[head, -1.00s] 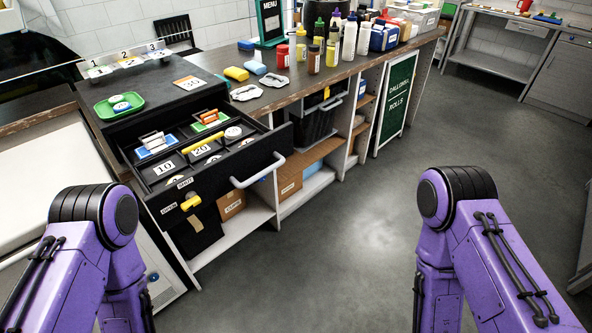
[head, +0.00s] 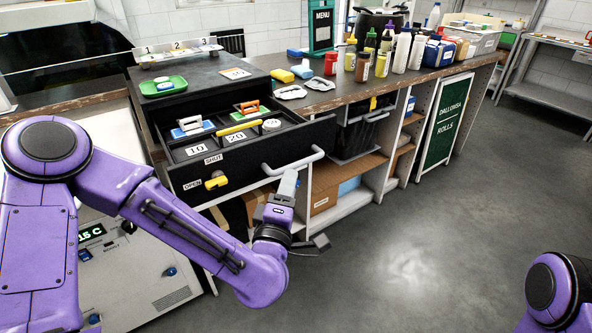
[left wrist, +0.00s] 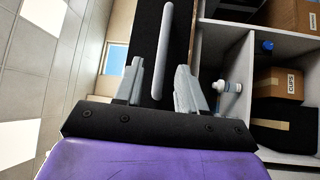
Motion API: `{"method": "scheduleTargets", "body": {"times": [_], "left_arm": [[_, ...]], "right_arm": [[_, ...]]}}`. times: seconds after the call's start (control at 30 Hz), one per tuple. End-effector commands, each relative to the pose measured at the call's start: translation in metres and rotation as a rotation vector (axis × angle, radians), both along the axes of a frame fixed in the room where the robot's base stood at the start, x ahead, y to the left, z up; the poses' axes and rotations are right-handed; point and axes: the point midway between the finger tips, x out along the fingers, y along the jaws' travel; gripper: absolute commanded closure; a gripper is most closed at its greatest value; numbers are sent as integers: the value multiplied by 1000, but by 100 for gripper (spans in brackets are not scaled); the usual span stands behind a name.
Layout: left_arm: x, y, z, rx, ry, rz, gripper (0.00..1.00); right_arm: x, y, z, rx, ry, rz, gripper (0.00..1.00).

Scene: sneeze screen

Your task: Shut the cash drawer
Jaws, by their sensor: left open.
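A yellow latch (head: 217,181) sits on the front beside the OPEN and SHUT labels and seems to point toward OPEN. My left gripper (head: 288,181) is open just in front of and below the handle. In the left wrist view, the handle (left wrist: 165,45) lies ahead, lined up between the spread fingers (left wrist: 159,80), with no clear contact. My right gripper is out of view.
A grey appliance (head: 140,285) stands at the left below my arm. The floor (head: 410,240) is clear.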

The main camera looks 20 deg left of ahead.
Motion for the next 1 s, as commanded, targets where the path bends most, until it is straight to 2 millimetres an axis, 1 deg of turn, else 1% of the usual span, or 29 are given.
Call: {"method": "scheduleTargets", "body": {"times": [0.03,0.1,0.2,0.3,0.43,0.67,0.8,1.0], "left_arm": [[12,2,6,0,2,4,60],[28,5,8,2,5,5,60],[48,7,9,3,6,3,60],[63,8,10,2,5,2,60],[72,8,9,4,7,0,60],[73,8,8,4,8,0,60],[73,8,8,4,8,0,100],[73,9,8,4,8,0,100]], "right_arm": [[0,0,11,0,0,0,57],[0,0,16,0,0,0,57],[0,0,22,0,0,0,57],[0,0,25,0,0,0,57],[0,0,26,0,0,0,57],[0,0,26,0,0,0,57],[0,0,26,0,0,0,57],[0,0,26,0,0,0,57]]}}
